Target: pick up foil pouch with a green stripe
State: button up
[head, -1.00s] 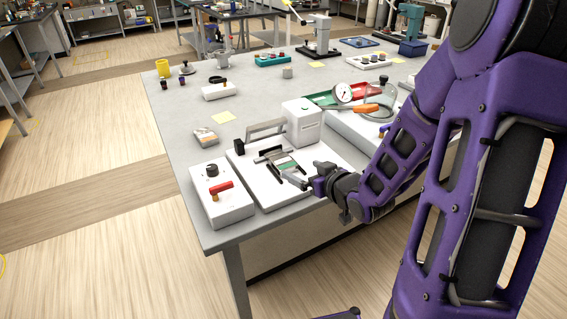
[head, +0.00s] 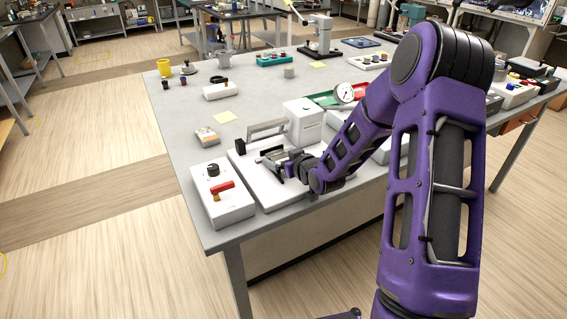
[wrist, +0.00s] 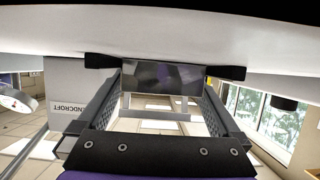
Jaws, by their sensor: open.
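The foil pouch with a green stripe is mostly hidden behind my gripper (head: 281,166) in the head view, on the white sealer base (head: 268,197). My gripper is low over this base. In the wrist view, a dark, shiny foil face (wrist: 160,78) lies between the tips of my two spread fingers and looks like the pouch; no green stripe shows on it. Light shows along the fingers, so they look apart. I cannot tell whether the fingertips touch the foil.
A white control box (head: 222,195) with a red handle stands left of the base. A white block (head: 303,122) rises behind it. A dial gauge (head: 344,93) and red tray are farther back.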

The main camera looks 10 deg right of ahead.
jog(key=shift+w, duration=0.15)
jog(key=c, duration=1.4)
